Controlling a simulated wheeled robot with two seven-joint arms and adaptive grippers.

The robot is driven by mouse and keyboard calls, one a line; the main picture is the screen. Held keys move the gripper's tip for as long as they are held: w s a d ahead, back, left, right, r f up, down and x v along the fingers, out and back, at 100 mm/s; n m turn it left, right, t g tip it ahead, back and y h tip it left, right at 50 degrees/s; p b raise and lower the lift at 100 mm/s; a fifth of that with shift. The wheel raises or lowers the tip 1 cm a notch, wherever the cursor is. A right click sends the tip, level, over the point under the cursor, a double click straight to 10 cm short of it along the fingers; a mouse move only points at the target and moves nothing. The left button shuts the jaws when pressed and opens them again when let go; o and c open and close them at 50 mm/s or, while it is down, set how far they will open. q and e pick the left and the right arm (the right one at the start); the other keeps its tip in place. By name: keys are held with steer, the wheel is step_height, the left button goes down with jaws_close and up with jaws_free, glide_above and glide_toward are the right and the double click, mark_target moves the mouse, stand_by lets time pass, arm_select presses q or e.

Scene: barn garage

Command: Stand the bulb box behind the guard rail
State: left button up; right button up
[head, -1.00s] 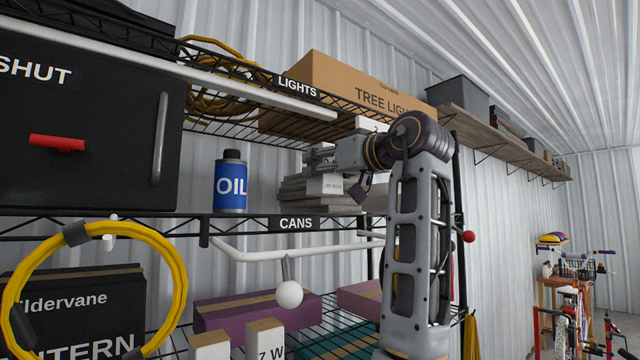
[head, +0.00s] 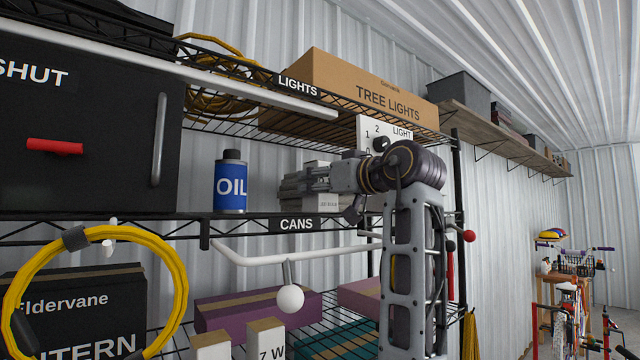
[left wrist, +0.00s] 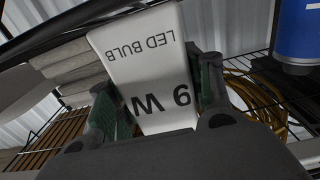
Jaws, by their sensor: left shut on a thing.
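The bulb box (left wrist: 150,70) is white, with "LED BULB" and "9 W" reading upside down in the left wrist view. My left gripper (left wrist: 158,92) is shut on it, one finger on each side. In the head view my left gripper (head: 318,183) is over the CANS shelf, and the white box (head: 329,203) shows just below it, partly covered. A white rail (head: 310,253) with a hanging white ball runs along the front below the CANS label. My right gripper is not in view.
A black cabinet (head: 110,110) fills the far left. A LIGHT switch panel (head: 368,130) is behind my wrist. Another white rail (head: 230,84) fronts the upper shelf. Cartons fill the lower shelf.

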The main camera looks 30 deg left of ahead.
arm_select(q)
steer(key=shift+f, duration=0.2)
steer(key=o, duration=1)
steer(key=shift+o, duration=0.2)
steer(key=shift+d+r, duration=0.1)
steer(key=shift+r, duration=0.15)
steer(key=b+v, duration=0.3)
steer(key=v, duration=0.9)
steer(key=shift+b, duration=0.35)
steer(key=shift+f, duration=0.1)
